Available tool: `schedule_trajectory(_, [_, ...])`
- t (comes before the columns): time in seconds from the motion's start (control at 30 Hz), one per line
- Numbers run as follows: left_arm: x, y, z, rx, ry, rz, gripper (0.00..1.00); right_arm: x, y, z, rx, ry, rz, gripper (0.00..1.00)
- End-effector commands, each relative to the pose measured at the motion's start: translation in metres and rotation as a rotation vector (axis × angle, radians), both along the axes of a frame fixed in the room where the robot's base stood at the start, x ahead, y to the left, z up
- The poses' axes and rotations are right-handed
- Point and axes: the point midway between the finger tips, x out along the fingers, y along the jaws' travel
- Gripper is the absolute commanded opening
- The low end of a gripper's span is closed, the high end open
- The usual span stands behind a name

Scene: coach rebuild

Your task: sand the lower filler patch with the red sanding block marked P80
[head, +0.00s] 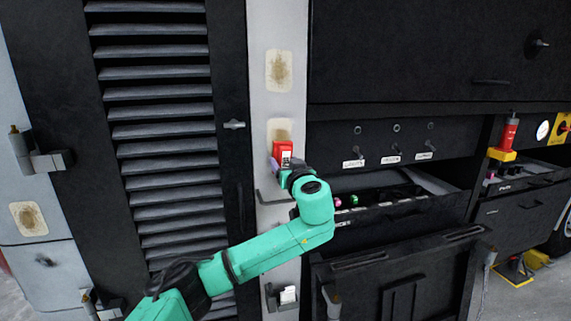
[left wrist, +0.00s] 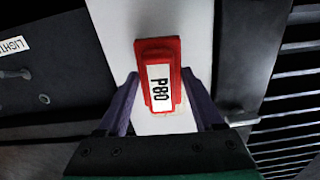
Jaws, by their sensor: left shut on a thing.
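The red sanding block (head: 282,149) has a white label that reads P80 in the left wrist view (left wrist: 160,84). My left gripper (head: 284,161) is shut on the block, with a purple finger on each side of it. The gripper also shows in the left wrist view (left wrist: 160,79). The lower filler patch (head: 280,125) is beige, on the pale upright post. The block covers its lower part in the head view; I cannot tell whether they touch. The upper filler patch (head: 279,70), with a brown middle, is above it. My right gripper is not in view.
A louvred black door (head: 160,120) is left of the post. An open drawer (head: 395,195) with small coloured items juts out at right. A red bottle (head: 508,133) stands further right. Another patch (head: 28,218) is on the far-left panel.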

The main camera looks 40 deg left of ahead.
Motion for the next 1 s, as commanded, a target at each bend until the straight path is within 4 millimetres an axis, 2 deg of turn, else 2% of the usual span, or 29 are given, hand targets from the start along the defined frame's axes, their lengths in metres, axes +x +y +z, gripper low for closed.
schedule_trajectory(1.0, [0.011,0.015,0.001,0.001,-0.001,0.0,0.24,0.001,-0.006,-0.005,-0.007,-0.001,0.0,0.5])
